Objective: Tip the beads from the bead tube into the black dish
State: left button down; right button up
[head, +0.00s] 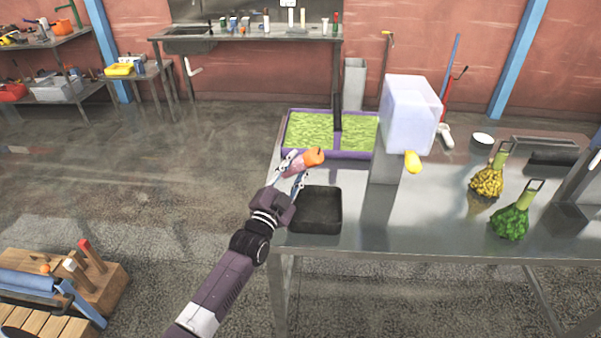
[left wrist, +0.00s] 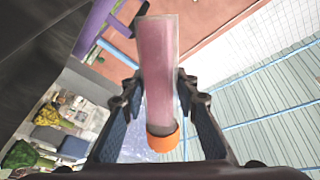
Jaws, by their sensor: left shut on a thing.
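My left gripper (head: 293,169) is shut on the bead tube (head: 298,164), above the table near the back left corner of the black dish (head: 318,211). The tube is tilted, with its orange end (head: 314,156) toward the upper right and its pinkish body toward the lower left. In the left wrist view the clear tube (left wrist: 157,60) with pink inside sits between both fingers, its orange band nearest the palm. No beads are seen falling. The dish is a square black tray whose inside looks dark; I cannot tell whether beads lie in it. My right gripper is out of view.
A purple-rimmed tray (head: 331,154) with green filling stands behind the dish. A filler with a white translucent hopper (head: 408,112) and yellow spout (head: 413,162) stands to the right. Yellow (head: 487,182) and green (head: 510,222) bundles lie farther right. Bare table lies right of the dish.

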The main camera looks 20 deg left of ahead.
aim_at(284, 174)
pick_arm(q)
jog(key=f+m+h+b, duration=0.1)
jog(key=m+b, duration=0.1)
jog(key=a+f+m+b, duration=0.1)
jog(key=m+b, duration=0.2)
jog(key=a+f+m+h+b, duration=0.1)
jog(key=m+b, duration=0.1)
jog(key=shift+w+a+h, duration=0.25)
jog(key=shift+w+h, duration=0.05)
jog(key=m+h+b, duration=0.1)
jog(key=m, duration=0.2)
jog(key=m+h+b, duration=0.1)
jog(key=m+b, duration=0.1)
jog(key=m, duration=0.2)
jog(key=shift+a+h, duration=0.1)
jog(key=shift+h, duration=0.2)
jog(key=shift+r+m, duration=0.4)
jog(key=shift+m, duration=0.4)
jog(key=shift+s+d+r+m+g+h, duration=0.1)
jog(key=shift+d+r+m+g+h, duration=0.2)
jog(key=shift+m+h, duration=0.35)
jog(key=shift+f, duration=0.1)
dwell(1.3)
